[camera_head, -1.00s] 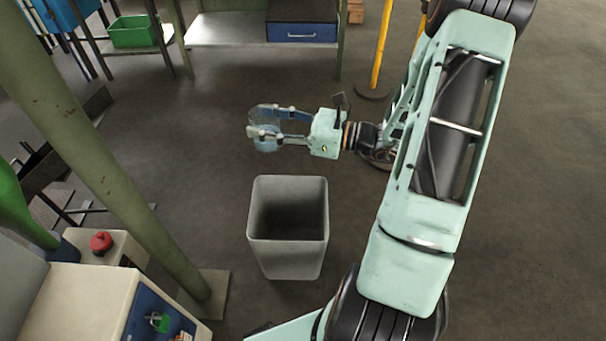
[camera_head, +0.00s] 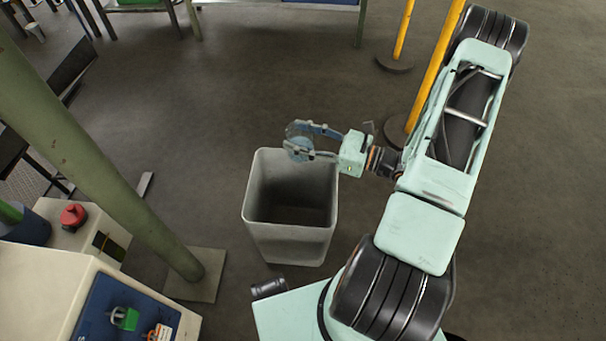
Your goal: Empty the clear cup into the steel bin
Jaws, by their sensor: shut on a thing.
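The steel bin (camera_head: 290,243) stands upright on the floor at the middle, a grey open-topped box. Its visible inside is dark, and I see nothing in it. My gripper (camera_head: 294,143) reaches in from the right and is shut on the clear cup (camera_head: 298,150), a see-through, bluish cup. The cup's tilt and contents cannot be made out.
A green post (camera_head: 110,165) rises left of the bin from a floor plate. A cabinet with a blue panel (camera_head: 125,312) stands at the lower left, with a red knob (camera_head: 73,215) behind it. Yellow posts (camera_head: 436,70) stand beyond my arm. The floor behind the bin is clear.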

